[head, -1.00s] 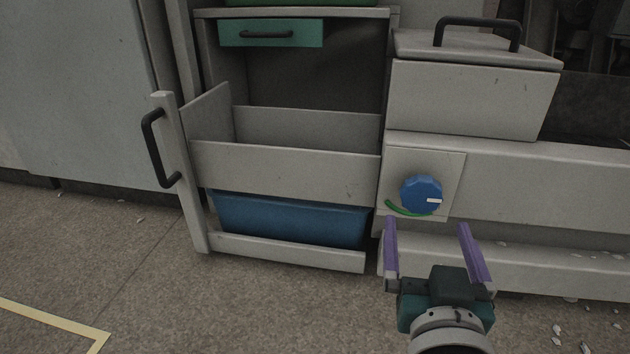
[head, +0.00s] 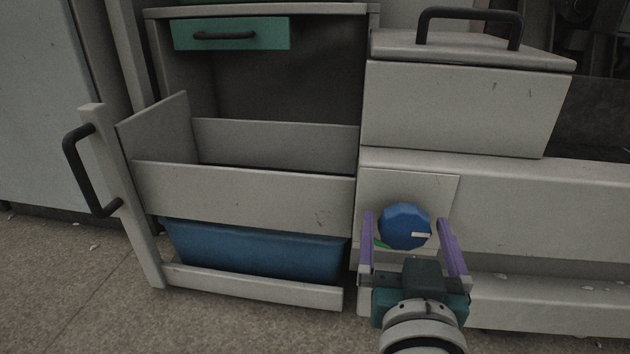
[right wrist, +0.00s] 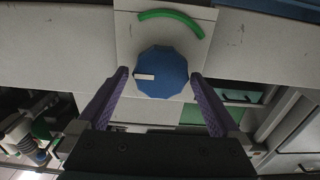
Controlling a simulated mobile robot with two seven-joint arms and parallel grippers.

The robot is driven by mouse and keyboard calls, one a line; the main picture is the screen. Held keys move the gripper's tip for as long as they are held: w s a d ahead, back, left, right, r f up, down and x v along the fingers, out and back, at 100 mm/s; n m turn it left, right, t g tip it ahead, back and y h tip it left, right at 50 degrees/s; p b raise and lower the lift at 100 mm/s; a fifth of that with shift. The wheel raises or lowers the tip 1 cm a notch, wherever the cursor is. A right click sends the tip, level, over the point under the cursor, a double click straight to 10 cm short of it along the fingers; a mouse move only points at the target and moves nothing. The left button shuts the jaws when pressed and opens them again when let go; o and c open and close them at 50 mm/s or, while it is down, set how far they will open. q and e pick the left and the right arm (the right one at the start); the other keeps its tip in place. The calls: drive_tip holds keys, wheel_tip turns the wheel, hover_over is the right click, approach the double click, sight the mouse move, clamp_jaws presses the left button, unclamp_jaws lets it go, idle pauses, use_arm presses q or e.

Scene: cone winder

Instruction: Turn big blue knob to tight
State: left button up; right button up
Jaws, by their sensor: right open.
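The big blue knob (head: 404,226) is on a pale square plate (head: 432,186) on the front of the grey machine. Its white pointer mark points right in the head view. My right gripper (head: 412,232) is open, with one purple finger on each side of the knob. In the right wrist view the knob (right wrist: 161,73) sits between the fingertips, with small gaps visible; whether they touch it I cannot tell. The green arc (right wrist: 171,18) shows whole there. My left gripper is not in view.
Left of the knob, a grey pull-out frame (head: 245,195) with a black handle (head: 85,170) stands out, holding a blue bin (head: 255,250). Above the knob is a grey lidded box (head: 455,108) with a black handle. A grey ledge (head: 540,305) runs below right.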

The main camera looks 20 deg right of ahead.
drive_tip(key=shift+s+a, duration=0.1)
drive_tip(key=shift+a, duration=0.05)
drive_tip(key=shift+c, duration=0.7)
drive_tip(key=c, duration=1.1)
drive_tip(key=shift+m, duration=0.3)
